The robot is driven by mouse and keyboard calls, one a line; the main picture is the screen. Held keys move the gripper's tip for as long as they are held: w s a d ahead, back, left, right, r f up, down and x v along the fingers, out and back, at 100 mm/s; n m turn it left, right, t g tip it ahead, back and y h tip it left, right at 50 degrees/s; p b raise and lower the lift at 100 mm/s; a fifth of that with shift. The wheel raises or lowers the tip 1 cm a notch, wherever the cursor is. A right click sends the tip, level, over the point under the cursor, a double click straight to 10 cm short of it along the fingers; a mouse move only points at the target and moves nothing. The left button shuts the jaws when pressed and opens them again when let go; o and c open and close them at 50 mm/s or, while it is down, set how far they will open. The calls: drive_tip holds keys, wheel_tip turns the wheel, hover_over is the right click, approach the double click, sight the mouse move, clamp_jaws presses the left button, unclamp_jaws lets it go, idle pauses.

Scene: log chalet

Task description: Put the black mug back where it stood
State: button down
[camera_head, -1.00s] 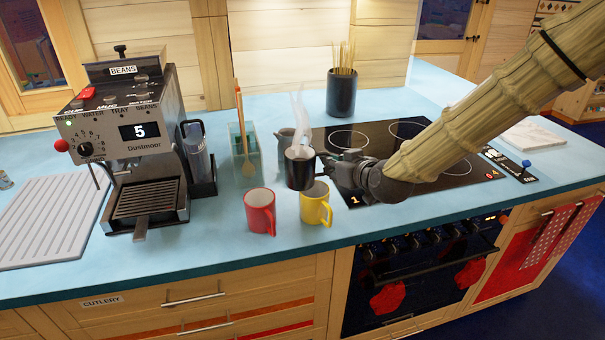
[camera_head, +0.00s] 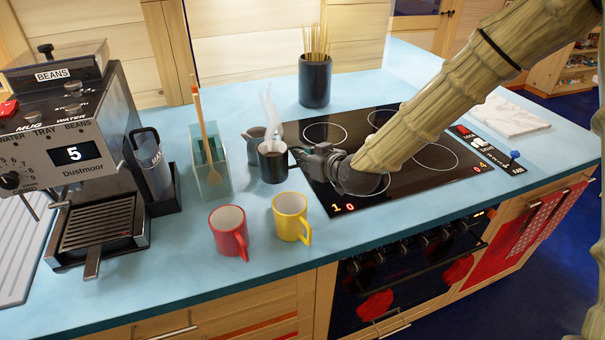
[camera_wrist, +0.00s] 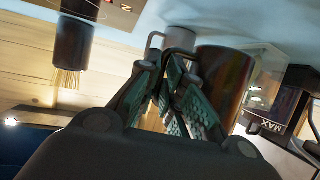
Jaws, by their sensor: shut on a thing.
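The black mug (camera_head: 272,166) is upright, with steam rising from it. It appears at the stove's left edge, behind the yellow mug, and I cannot tell whether its base touches the counter. My gripper (camera_head: 299,156) reaches in from the right and is shut on the mug, apparently at its handle side. In the wrist view the dark mug (camera_wrist: 228,78) lies just right of the closed fingers (camera_wrist: 170,88). The fingers hide the grip itself.
A red mug (camera_head: 229,232) and a yellow mug (camera_head: 291,217) stand in front. A utensil holder (camera_head: 210,170) and coffee machine (camera_head: 75,160) stand left. The stove (camera_head: 420,165) lies right.

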drive_tip(key=shift+s+f+p, duration=0.1)
drive_tip(key=shift+f+p, duration=0.35)
drive_tip(key=shift+f, duration=2.25)
drive_tip(key=shift+f, duration=0.15)
drive_tip(key=c, duration=1.5)
unclamp_jaws()
drive_tip(key=shift+c, duration=0.2)
drive_tip(key=shift+r, duration=0.2)
drive_tip(key=b+v, duration=0.2)
drive_tip(key=v, duration=1)
drive_tip(key=shift+f, duration=0.1)
